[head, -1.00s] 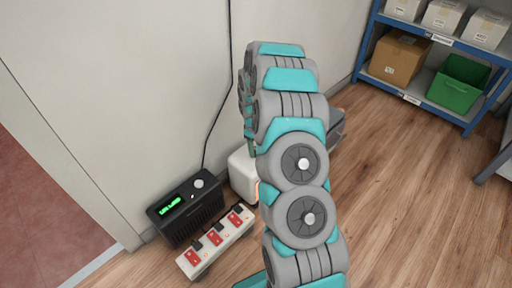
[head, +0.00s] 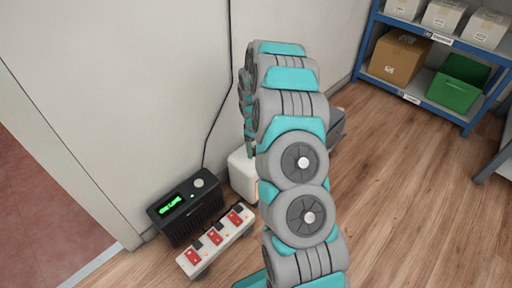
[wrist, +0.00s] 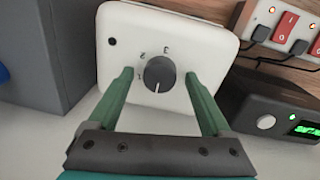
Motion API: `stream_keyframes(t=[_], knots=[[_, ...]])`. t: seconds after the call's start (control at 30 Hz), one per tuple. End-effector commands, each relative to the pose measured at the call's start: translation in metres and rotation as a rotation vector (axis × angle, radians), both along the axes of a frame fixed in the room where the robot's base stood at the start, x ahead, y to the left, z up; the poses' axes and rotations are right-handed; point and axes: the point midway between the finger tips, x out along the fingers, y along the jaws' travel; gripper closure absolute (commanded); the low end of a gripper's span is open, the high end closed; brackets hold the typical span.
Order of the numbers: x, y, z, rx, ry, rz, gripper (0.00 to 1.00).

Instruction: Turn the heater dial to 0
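The heater (head: 243,177) is a white box on the floor against the wall, mostly hidden behind my arm in the head view. In the wrist view the heater's white face (wrist: 196,48) fills the upper middle. Its round dark grey dial (wrist: 159,74) has a light pointer line aimed toward the bottom of the picture.
A black box with a green display (head: 186,207) stands left of the heater. A power strip with red switches (head: 216,243) lies in front of it. A grey box (wrist: 50,50) is beside the heater.

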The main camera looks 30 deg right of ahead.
Motion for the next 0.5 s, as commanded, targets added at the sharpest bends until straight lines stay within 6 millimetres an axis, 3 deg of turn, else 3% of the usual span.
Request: stream_keyframes(t=[0.27, 0.5], knots=[[0.0, 0.0, 0.002, 0.0, 0.0, 0.0, 0.17], [0.0, 0.001, 0.025, 0.0, -0.004, 0.0, 0.17]])
